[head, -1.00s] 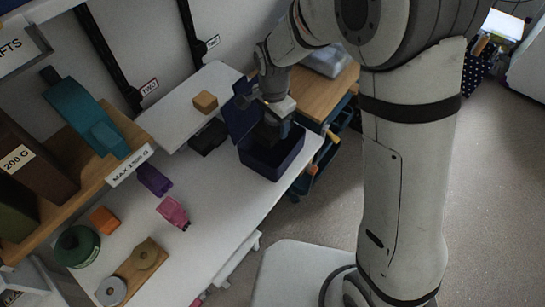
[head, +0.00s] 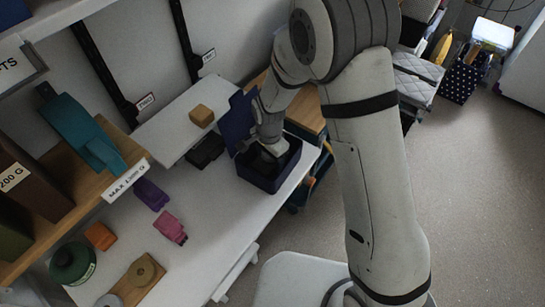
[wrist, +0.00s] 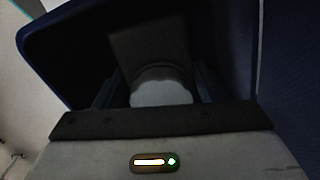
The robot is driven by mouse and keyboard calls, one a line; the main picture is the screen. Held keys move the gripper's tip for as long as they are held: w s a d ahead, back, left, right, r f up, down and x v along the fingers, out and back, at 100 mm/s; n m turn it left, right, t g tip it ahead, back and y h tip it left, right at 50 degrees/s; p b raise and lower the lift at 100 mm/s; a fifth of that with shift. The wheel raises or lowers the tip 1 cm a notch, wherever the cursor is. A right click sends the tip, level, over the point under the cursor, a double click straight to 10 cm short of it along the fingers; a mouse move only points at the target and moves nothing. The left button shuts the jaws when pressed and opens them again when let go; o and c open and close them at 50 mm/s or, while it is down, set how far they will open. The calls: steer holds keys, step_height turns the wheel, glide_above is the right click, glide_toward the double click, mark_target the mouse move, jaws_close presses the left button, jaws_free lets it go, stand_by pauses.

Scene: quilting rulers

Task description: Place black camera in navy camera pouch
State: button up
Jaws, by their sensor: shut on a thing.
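The navy camera pouch (head: 262,182) stands on the white bench with its lid (head: 237,118) raised at the back left. My gripper (head: 270,157) reaches down into its open top. In the wrist view my gripper (wrist: 162,88) is shut on a dark thing with a pale rounded part, taken as the black camera (wrist: 150,45). Its lower side and its contact with the pouch floor are hidden. The pouch's dark blue walls surround it in the wrist view (wrist: 288,60).
A black item (head: 205,150) lies just left of the pouch, near a tan block (head: 201,115) on a white board. Purple (head: 151,194), pink (head: 170,227) and orange (head: 100,236) items lie nearer. A wooden shelf (head: 112,150) stands at left.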

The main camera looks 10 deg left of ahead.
steer(key=shift+f, duration=0.15)
steer(key=o, duration=1.2)
step_height(320, 180, up, 12)
steer(key=shift+d+r, duration=0.1)
steer(key=shift+r, duration=0.15)
